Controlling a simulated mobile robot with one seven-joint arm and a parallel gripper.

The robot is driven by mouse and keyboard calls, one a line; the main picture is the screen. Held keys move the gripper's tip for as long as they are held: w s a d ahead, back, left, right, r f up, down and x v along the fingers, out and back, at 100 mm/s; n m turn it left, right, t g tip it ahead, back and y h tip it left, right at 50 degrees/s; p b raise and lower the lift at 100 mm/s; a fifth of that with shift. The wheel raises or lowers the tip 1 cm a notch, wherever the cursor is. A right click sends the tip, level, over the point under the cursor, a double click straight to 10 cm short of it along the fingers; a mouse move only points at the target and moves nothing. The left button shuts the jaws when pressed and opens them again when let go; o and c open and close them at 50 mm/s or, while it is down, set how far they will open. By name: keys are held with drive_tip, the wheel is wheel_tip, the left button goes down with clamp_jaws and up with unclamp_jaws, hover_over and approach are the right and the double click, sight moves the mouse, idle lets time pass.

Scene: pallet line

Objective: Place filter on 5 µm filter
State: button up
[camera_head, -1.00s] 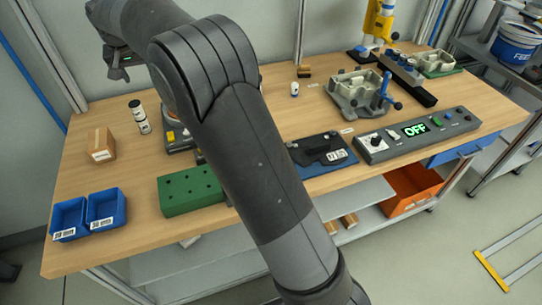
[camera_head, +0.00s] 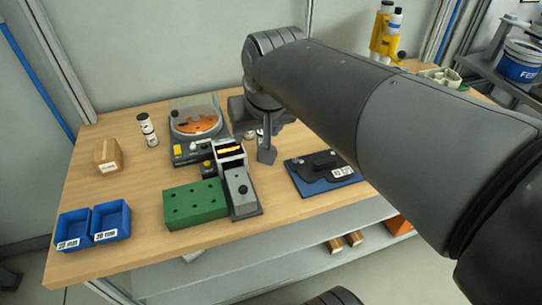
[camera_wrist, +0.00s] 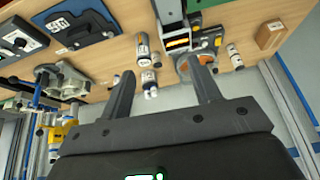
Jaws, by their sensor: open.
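Two small white and grey cylinders with dark bands, (camera_wrist: 143,46) and (camera_wrist: 148,78), stand on the bench and show between my fingers in the wrist view. Their labels are too small to read, so I cannot tell which is the 5 µm filter. My gripper (camera_wrist: 163,82) is open and empty, its fingers pointing toward the bench. In the head view my gripper (camera_head: 264,147) is over the middle of the bench, right of the orange-disc device; the arm hides much there. Another white and black pair of cylinders (camera_head: 148,130) stands at left, also visible in the wrist view (camera_wrist: 235,57).
The orange-disc device (camera_head: 196,121), a grey press-like fixture (camera_head: 240,190) and a green holed block (camera_head: 190,203) are left of my gripper. A cardboard box (camera_head: 107,155) and blue bins (camera_head: 111,221) stand farther left. A dark plate on a blue mat (camera_head: 325,168) lies right.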

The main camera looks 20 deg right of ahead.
drive_tip(key=s+d+f, duration=0.2)
drive_tip(key=s+f, duration=0.3)
drive_tip(key=s, duration=0.4)
drive_tip(key=shift+f, duration=0.25)
